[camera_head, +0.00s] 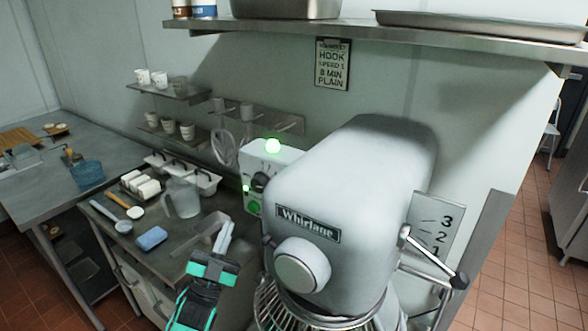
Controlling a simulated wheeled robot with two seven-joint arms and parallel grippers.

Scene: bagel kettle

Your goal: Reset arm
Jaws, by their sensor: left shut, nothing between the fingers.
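My left gripper (223,238) shows at the lower middle in the head view, black and teal with pale fingers pointing up and away. Its fingers are together and hold nothing. It is in front of the dark counter, just left of the big grey mixer (345,190) marked "Whirlane". Whether it touches anything there I cannot tell. My right gripper is not in the view.
The counter (125,235) holds a clear jug (182,198), a blue sponge (151,238), white blocks on a tray (140,187) and utensils. A control box (268,165) with green lights stands behind the mixer. The mixer's wire guard (275,308) and lever (432,262) stick out. Floor at right is clear.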

